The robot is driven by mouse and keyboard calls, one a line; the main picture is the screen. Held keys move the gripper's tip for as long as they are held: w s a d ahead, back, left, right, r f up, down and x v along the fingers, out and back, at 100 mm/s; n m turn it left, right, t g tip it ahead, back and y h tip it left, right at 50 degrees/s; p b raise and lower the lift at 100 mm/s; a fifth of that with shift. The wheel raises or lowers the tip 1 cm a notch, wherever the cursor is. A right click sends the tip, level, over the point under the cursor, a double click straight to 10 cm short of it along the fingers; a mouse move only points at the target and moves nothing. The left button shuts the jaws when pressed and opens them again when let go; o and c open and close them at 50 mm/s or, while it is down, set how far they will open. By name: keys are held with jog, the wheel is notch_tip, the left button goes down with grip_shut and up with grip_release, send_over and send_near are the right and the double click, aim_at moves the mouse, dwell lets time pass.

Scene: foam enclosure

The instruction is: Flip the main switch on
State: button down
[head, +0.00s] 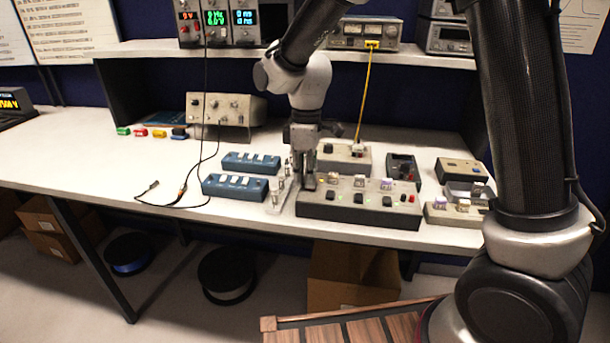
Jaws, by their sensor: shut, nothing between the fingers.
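A long dark-grey switch panel (345,213) lies near the front edge of the white bench. I cannot read labels, so I cannot tell which one is the main switch. My gripper (304,185) points down, shut and empty, at the panel's left end. Its fingertips are at or just above the panel top; I cannot tell if they touch. The fingers hide that part of the panel, so any switch under them is not visible.
Two blue switch boxes (235,187) and a small clear stand (279,196) are left of the panel. A grey box (343,157) with a yellow cable, a dark meter (402,172) and small boxes (461,170) crowd behind and right. The bench's left part (70,150) is mostly clear.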

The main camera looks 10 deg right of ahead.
jog(key=shift+w+d+r, duration=0.1)
jog(key=shift+w+d, duration=0.15)
jog(key=shift+w, duration=0.45)
jog(key=shift+r, duration=0.35)
notch_tip(320, 180, up, 13)
jog(key=s, duration=0.1)
jog(key=shift+s+a, duration=0.3)
jog(key=shift+r, duration=0.1)
